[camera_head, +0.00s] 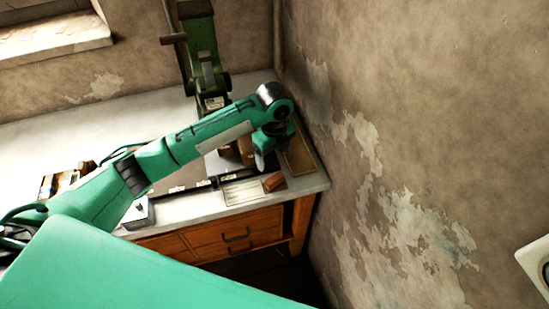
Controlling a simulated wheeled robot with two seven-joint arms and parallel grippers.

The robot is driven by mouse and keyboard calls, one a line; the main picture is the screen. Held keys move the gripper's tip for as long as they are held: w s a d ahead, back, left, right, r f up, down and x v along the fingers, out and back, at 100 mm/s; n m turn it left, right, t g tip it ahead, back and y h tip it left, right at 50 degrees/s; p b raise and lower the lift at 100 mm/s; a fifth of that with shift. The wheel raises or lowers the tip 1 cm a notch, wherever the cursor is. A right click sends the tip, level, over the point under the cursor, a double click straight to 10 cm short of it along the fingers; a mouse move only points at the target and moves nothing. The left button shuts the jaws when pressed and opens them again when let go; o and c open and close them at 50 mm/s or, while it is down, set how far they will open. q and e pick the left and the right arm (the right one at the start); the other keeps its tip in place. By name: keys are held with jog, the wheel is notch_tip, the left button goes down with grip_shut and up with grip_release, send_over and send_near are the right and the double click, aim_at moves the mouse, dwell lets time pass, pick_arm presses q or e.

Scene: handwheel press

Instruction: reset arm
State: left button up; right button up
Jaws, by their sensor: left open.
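My left arm comes in from the left and reaches over the workbench (60,130). My left gripper (262,158) hangs from its wrist, pointing down above the right part of the bench. It is open, and I see nothing held in it. The green press (203,45) stands at the back of the bench behind my forearm, which hides part of its lower body. My right gripper is not in view.
A reddish-brown block (273,182) lies by a pale sheet (243,191) near the front edge. A brown tray (301,158) is at the right end. The peeling wall (400,120) stands close on the right. Wooden drawers (225,235) are below.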

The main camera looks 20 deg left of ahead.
pick_arm(q)
jog(key=shift+f, duration=0.1)
dwell(0.3)
jog(key=s+d+f+n+t+h, duration=0.1)
jog(key=s+d+f+n+h, duration=0.15)
jog(key=s+n, duration=0.35)
jog(key=s+d+f+n+t+h, duration=0.1)
jog(key=s+d+f+n, duration=0.25)
jog(key=s, duration=0.45)
jog(key=s+a+n+t+y, duration=0.2)
jog(key=s+a+n+y, duration=0.1)
jog(key=s+a+n, duration=1.15)
notch_tip(320, 180, down, 30)
jog(key=s+d+f+m+g, duration=0.1)
jog(key=s+d+m+g, duration=0.1)
jog(key=s+a+f+g, duration=0.1)
jog(key=s+a+f, duration=0.2)
jog(key=s+f, duration=1.5)
jog(key=shift+s+a+f, duration=0.15)
jog(key=shift+s+f, duration=0.2)
jog(key=shift+f, duration=0.3)
